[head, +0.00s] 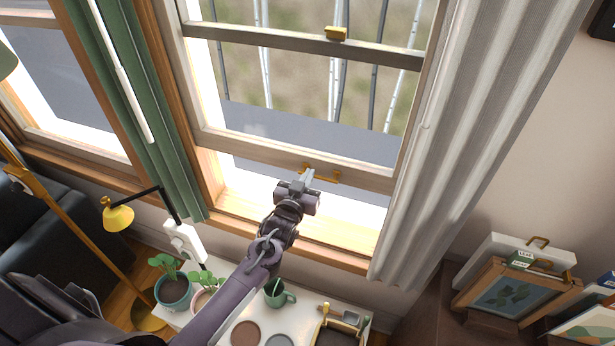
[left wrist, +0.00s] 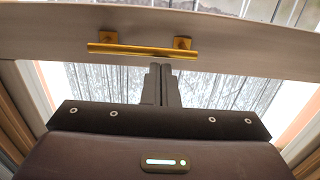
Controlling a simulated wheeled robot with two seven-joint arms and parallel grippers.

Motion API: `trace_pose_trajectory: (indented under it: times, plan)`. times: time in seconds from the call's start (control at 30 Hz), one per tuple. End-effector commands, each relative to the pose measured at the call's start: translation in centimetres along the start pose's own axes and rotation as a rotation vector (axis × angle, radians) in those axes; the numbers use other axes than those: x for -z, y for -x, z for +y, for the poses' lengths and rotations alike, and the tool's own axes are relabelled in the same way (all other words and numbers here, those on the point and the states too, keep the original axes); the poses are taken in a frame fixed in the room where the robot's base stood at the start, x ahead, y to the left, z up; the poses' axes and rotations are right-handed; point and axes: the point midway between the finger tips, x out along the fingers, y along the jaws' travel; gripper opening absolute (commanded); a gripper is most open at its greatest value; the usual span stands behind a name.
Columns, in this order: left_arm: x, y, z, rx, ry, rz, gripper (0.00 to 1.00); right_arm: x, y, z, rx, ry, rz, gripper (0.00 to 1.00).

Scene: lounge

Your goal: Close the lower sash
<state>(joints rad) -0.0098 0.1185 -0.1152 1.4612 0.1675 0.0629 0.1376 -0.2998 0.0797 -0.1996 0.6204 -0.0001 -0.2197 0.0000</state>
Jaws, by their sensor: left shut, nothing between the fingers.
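The lower sash (head: 270,158) of the window is raised, with an open gap between its bottom rail and the sill (head: 300,240). A brass handle (head: 322,176) is fixed on the bottom rail; it also shows in the left wrist view (left wrist: 142,50). A brass latch (head: 335,33) sits on the rail higher up. My left gripper (head: 308,178) is shut and empty, its fingertips at the handle in the head view. In the left wrist view the fingertips (left wrist: 161,72) are just below the handle bar; I cannot tell whether they touch it. My right gripper is not in view.
A white table (head: 300,312) below the window holds potted plants (head: 174,290), a green mug (head: 277,293) and a small tray. A green curtain (head: 150,110) hangs left and a grey curtain (head: 455,130) right. A yellow lamp (head: 118,216) and framed picture (head: 510,292) stand at the sides.

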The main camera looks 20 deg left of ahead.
Motion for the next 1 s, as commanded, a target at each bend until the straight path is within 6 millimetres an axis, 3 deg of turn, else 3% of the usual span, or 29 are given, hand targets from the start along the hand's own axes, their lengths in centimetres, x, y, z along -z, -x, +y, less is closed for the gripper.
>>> trace_pose_trajectory:
  times: [0.17, 0.27, 0.47, 0.8, 1.0]
  plan:
    - [-1.2, 0.0, 0.0, 0.000, 0.000, -0.001, 0.00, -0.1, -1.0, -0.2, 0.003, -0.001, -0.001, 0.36]
    - [-3.0, -0.1, 0.0, 0.000, 0.000, -0.003, 0.00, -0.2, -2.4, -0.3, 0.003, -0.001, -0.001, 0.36]
    - [-9.1, -0.3, 0.0, 0.000, 0.000, -0.011, 0.00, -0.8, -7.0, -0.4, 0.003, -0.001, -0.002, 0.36]
    - [-21.5, -0.8, 0.0, 0.000, -0.001, -0.014, 0.00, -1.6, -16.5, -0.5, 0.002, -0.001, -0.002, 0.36]
    - [-26.4, -1.1, 0.0, 0.000, -0.001, -0.011, 0.00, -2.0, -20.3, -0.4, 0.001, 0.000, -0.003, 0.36]
